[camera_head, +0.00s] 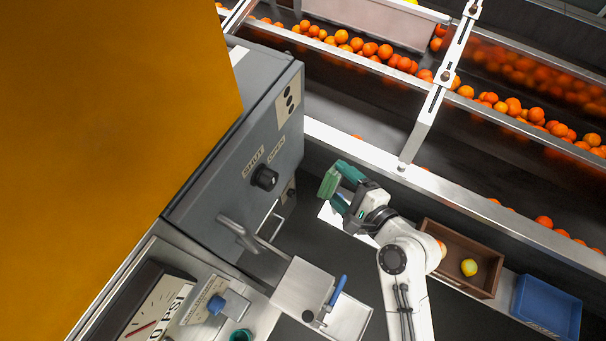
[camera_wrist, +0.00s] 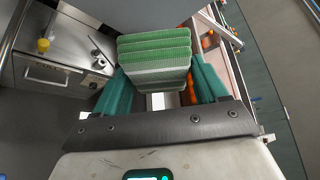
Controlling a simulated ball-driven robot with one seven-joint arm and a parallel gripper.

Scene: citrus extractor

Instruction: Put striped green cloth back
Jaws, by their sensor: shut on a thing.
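The striped green cloth (camera_head: 328,184) is folded, with green and pale stripes. In the wrist view the cloth (camera_wrist: 155,50) stands between the two teal fingers and shows several folded layers. My gripper (camera_head: 343,188) is shut on it and holds it out near the conveyor's near rail, right of the grey control panel. The wrist view also shows my gripper (camera_wrist: 160,78) with a finger on each side of the cloth. In the head view, a white surface (camera_head: 331,216) lies below the gripper, partly hidden by it. I cannot tell how high the cloth is above it.
A grey panel (camera_head: 231,165) with a black knob (camera_head: 265,178) stands left of the gripper. The conveyor rail (camera_head: 370,152) runs behind it. A brown wooden box (camera_head: 450,231) with a lemon (camera_head: 469,267) and a blue bin (camera_head: 547,305) are at right. A metal tray (camera_head: 300,285) is in front.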

